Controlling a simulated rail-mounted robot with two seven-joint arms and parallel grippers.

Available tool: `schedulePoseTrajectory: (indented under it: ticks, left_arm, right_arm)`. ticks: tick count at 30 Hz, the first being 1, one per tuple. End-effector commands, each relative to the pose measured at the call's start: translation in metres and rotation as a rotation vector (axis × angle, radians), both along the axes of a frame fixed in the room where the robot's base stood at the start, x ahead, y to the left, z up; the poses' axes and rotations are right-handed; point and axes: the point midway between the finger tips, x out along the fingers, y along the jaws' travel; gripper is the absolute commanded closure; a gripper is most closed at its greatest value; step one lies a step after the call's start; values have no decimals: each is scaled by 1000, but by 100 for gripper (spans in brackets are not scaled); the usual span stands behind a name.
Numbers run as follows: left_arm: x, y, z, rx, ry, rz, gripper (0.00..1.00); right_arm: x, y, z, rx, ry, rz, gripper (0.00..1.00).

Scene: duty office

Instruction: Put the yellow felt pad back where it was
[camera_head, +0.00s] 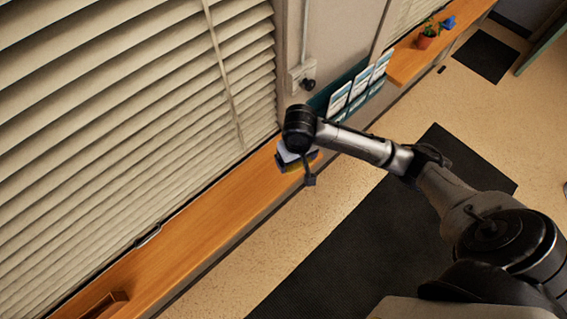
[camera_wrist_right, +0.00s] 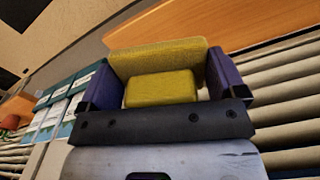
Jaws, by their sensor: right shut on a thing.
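The yellow felt pad (camera_wrist_right: 158,58) shows in the right wrist view as a wide mustard-yellow face with a brighter yellow block-like part in front of it. My right gripper (camera_wrist_right: 162,90) is shut on it, with a purple-sided finger at each end. In the head view my right gripper (camera_head: 299,167) appears in front of the wooden ledge (camera_head: 215,211) below the blinds, with only a little yellow visible. I cannot tell whether the pad touches the ledge. My left gripper is not in view.
A teal rack with leaflets (camera_head: 357,90) is just beyond my gripper. A potted plant (camera_head: 427,40) stands farther along on another ledge section. A small brown wooden object (camera_head: 106,304) is at the ledge's lower left. The ledge between it and my gripper looks mostly clear. Dark mats (camera_head: 340,255) cover the floor.

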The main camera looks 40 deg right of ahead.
Motion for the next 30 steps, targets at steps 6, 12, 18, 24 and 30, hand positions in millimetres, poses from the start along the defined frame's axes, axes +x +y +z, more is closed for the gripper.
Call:
schedulePoseTrajectory:
  ticks: [6, 12, 18, 24, 30]
  left_arm:
    - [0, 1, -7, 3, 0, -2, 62]
    - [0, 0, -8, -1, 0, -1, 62]
    - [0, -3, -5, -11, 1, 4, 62]
    - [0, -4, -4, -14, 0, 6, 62]
    - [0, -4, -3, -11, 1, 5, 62]
  right_arm:
    - [-21, -32, -42, 0, 5, -71, 29]
    - [-25, -45, -57, 2, 0, -96, 29]
    - [6, -42, -77, 3, -1, -102, 29]
    - [47, -35, -102, 3, 0, -100, 29]
    - [74, -31, -120, 2, 0, -100, 29]
